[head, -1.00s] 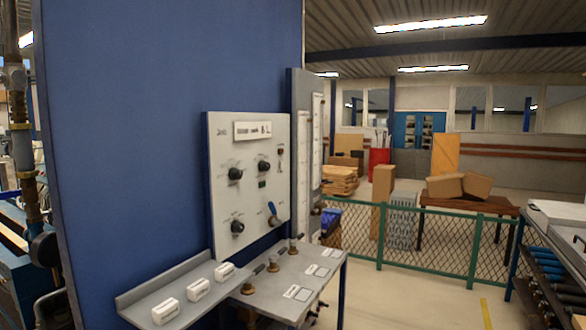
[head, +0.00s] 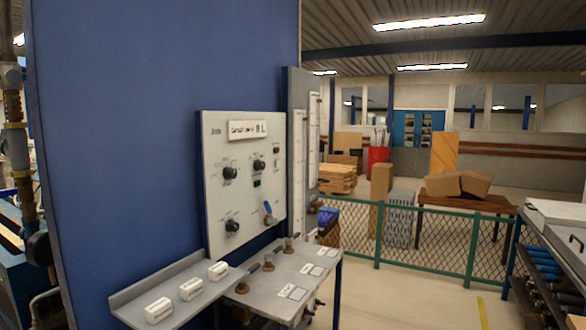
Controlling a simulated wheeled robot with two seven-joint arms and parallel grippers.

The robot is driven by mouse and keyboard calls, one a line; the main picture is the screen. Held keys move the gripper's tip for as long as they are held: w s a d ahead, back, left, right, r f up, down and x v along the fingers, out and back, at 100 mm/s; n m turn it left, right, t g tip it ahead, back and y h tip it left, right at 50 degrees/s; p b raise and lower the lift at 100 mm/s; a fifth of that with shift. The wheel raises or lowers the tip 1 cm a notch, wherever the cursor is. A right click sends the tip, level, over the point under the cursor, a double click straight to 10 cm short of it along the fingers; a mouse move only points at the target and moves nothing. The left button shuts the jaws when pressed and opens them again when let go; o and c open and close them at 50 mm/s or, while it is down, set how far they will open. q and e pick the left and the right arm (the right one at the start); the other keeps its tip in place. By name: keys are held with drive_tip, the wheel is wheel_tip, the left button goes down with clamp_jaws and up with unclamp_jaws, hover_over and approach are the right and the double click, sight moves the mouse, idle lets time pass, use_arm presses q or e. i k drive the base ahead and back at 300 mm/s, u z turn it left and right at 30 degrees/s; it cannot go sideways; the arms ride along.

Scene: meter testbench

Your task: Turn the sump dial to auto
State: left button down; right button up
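A pale control panel (head: 245,185) is mounted on the blue wall, left of centre in the head view. It carries black dials at upper left (head: 230,173), upper right (head: 260,165) and lower left (head: 232,226). Neither of my grippers shows in the view.
A grey shelf below the panel holds white blocks (head: 190,289). Beside it, a grey bench top (head: 282,277) carries small valve fittings (head: 268,262). A green mesh fence (head: 420,243) runs behind on the right. The floor (head: 410,295) in front of it is clear.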

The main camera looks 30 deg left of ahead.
sight(258, 165)
drive_tip(key=i, duration=3.45)
drive_tip(key=u, duration=3.55)
drive_tip(key=i, duration=0.5)
